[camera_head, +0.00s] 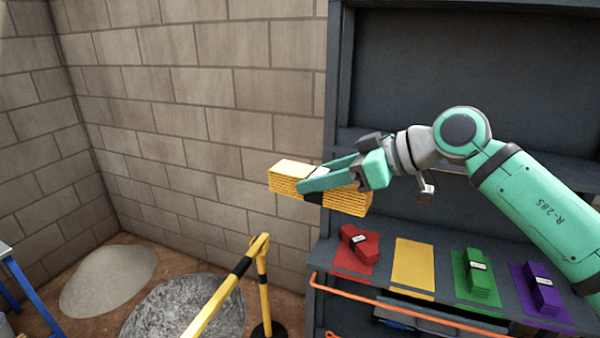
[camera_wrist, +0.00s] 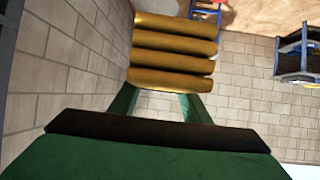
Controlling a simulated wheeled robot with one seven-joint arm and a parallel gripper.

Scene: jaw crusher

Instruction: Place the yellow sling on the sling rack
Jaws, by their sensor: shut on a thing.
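The yellow sling (camera_head: 290,176) is a folded, ribbed bundle. In the wrist view the yellow sling (camera_wrist: 174,50) shows as several stacked folds beyond my gripper (camera_wrist: 160,103). The sling rack (camera_head: 440,265) has a shelf with coloured patches. The yellow patch (camera_head: 413,264) is bare. A red sling (camera_head: 360,243) lies on the red patch, a green sling (camera_head: 480,278) on the green patch and a purple sling (camera_head: 542,288) on the purple patch.
An orange rail (camera_head: 400,297) runs along the shelf's front edge. A yellow and black barrier (camera_head: 228,283) stands left of the rack. Grey heaps (camera_head: 110,280) lie on the floor by the block wall (camera_head: 180,100). A blue-legged stand (camera_head: 30,295) is at the far left.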

